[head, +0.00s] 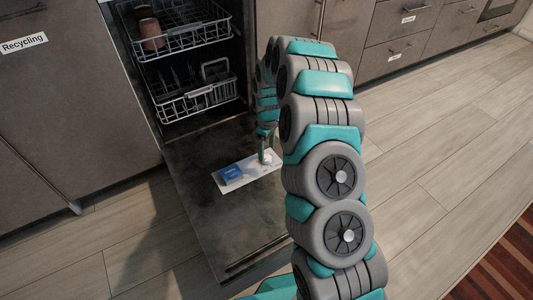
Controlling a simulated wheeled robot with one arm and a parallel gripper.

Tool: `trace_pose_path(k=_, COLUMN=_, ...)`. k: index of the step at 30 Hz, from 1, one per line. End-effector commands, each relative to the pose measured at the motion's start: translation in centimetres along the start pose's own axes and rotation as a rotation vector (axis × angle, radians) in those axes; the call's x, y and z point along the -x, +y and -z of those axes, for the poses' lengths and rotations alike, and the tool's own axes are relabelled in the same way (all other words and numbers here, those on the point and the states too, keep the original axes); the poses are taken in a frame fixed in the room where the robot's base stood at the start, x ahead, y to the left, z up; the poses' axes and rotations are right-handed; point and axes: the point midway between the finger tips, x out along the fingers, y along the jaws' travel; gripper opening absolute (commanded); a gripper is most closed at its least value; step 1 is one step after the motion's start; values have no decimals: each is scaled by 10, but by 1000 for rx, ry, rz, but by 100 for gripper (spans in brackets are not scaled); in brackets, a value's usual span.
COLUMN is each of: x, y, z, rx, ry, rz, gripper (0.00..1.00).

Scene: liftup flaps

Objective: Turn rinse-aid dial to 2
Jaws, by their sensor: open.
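The dishwasher door (193,212) is folded down flat, and a white dispenser panel (250,178) is set in it. A blue piece (231,173) sits at the panel's left part. My gripper (266,157) is at the panel's right part, reaching down from above. It is small in the head view and partly hidden by my arm. The rinse-aid dial cannot be made out, and its setting cannot be read. I cannot tell whether my gripper touches the panel.
Two pulled-in racks, an upper one (185,38) with brown cups (151,33) and a lower one (198,100), stand behind the door. A cabinet labelled Recycling (70,110) is at left. Wooden floor (450,130) is clear at right; a striped rug (500,265) lies at lower right.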

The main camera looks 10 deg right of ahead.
Motion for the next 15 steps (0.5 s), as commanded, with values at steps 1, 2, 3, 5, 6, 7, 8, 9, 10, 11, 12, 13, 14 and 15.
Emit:
trace_pose_path(k=1, x=10, y=0, z=0, rx=0, ry=1, rz=-1, gripper=81)
trace_pose_path(k=2, x=15, y=0, z=0, rx=0, ry=1, rz=-1, gripper=81)
trace_pose_path(k=3, x=22, y=0, z=0, rx=0, ry=0, rz=0, gripper=81)
trace_pose_path(k=5, x=30, y=0, z=0, rx=0, ry=0, rz=0, gripper=81)
trace_pose_path(k=6, x=34, y=0, z=0, rx=0, ry=0, rz=0, gripper=81)
trace_pose_path(k=7, x=37, y=0, z=0, rx=0, ry=0, rz=0, gripper=81)
trace_pose_path(k=8, x=39, y=0, z=0, rx=0, ry=0, rz=0, gripper=81)
trace_pose_path(k=9, x=41, y=0, z=0, rx=0, ry=-1, rz=0, gripper=81)
trace_pose_path(k=10, x=42, y=0, z=0, rx=0, ry=-1, rz=1, gripper=81)
trace_pose_path(k=11, x=42, y=0, z=0, rx=0, ry=-1, rz=1, gripper=81)
trace_pose_path(k=12, x=42, y=0, z=0, rx=0, ry=-2, rz=2, gripper=81)
trace_pose_path(k=13, x=42, y=0, z=0, rx=0, ry=-2, rz=2, gripper=81)
trace_pose_path(k=14, x=42, y=0, z=0, rx=0, ry=-2, rz=2, gripper=81)
trace_pose_path(k=15, x=41, y=0, z=-1, rx=0, ry=-2, rz=2, gripper=81)
